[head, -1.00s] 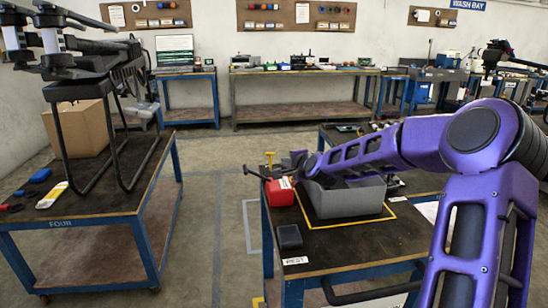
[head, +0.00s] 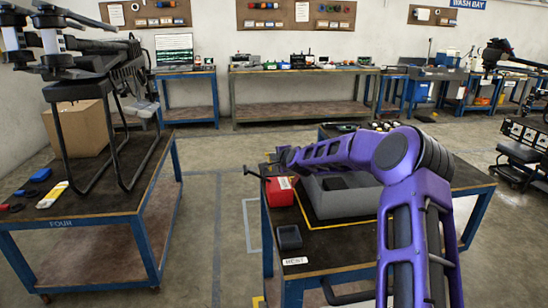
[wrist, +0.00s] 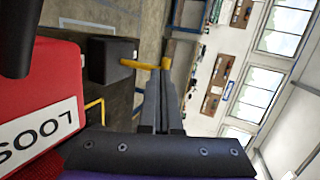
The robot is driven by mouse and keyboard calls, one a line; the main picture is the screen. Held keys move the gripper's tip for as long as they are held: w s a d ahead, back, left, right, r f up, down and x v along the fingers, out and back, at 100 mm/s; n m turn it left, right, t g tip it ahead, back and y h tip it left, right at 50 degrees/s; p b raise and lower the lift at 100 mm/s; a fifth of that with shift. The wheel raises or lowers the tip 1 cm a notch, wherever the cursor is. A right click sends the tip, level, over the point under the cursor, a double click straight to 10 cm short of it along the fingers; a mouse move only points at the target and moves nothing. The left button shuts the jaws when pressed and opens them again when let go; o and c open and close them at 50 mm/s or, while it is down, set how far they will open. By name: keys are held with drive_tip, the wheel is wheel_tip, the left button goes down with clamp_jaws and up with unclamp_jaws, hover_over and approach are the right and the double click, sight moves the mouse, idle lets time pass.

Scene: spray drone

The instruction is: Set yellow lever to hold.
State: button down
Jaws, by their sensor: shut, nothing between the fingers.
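The yellow lever (wrist: 143,65) shows in the wrist view as a bar standing out from a dark block (wrist: 108,62), with a thicker yellow end. My gripper (wrist: 166,80) is shut and empty, its fingertips right at the lever's outer end. I cannot tell whether they touch. No hold marking is readable.
The red box (head: 279,191), also close on the left in the wrist view (wrist: 38,110), stands beside the grey bin (head: 345,200). A small black box (head: 289,237) lies in front on the bench (head: 365,243). Bench four (head: 90,205) stands left across an open aisle.

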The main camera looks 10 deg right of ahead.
drive_tip(key=shift+w+b, duration=0.65)
drive_tip(key=shift+b, duration=0.5)
drive_tip(key=w+r+p, duration=0.1)
drive_tip(key=p, duration=0.2)
drive_tip(key=shift+w+g+p, duration=0.3)
drive_tip(key=shift+g+p, duration=0.05)
drive_tip(key=shift+g, duration=0.05)
drive_tip(key=shift+r+p, duration=0.15)
drive_tip(key=shift+p, duration=0.3)
drive_tip(key=shift+w, duration=0.15)
drive_tip(key=shift+w+f, duration=0.3)
drive_tip(key=shift+f, duration=0.15)
drive_tip(key=shift+w, duration=0.1)
drive_tip(key=shift+r, duration=0.1)
drive_tip(key=shift+b, duration=0.35)
